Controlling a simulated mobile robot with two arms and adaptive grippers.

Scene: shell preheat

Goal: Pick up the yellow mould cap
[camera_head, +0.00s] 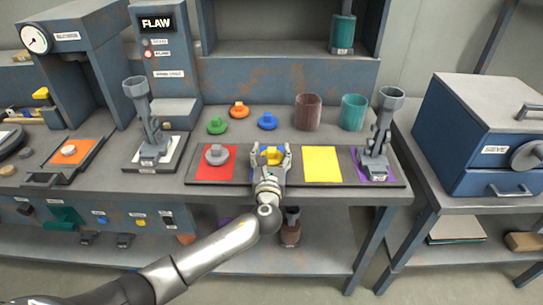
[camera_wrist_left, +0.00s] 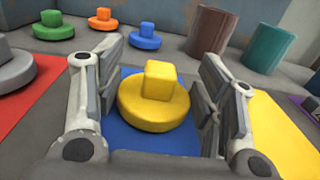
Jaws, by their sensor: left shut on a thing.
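The yellow mould cap (camera_head: 272,156) is a round disc with a square knob, over the blue square of the dark strip on the bench. In the left wrist view the cap (camera_wrist_left: 155,98) is between the two fingers, with the blue square (camera_wrist_left: 140,138) around and below it. My left gripper (camera_head: 271,149) is shut on the cap, one finger on each side. I cannot tell whether the cap touches the square. My right gripper is not in view.
A grey cap (camera_head: 216,155) sits on the red square to the left. The yellow square (camera_head: 322,163) to the right is bare. Green (camera_head: 217,125), orange (camera_head: 239,110) and blue (camera_head: 267,121) caps and brown (camera_head: 308,112) and teal (camera_head: 353,112) cylinders stand behind. A grey stand (camera_head: 379,135) is on the purple square.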

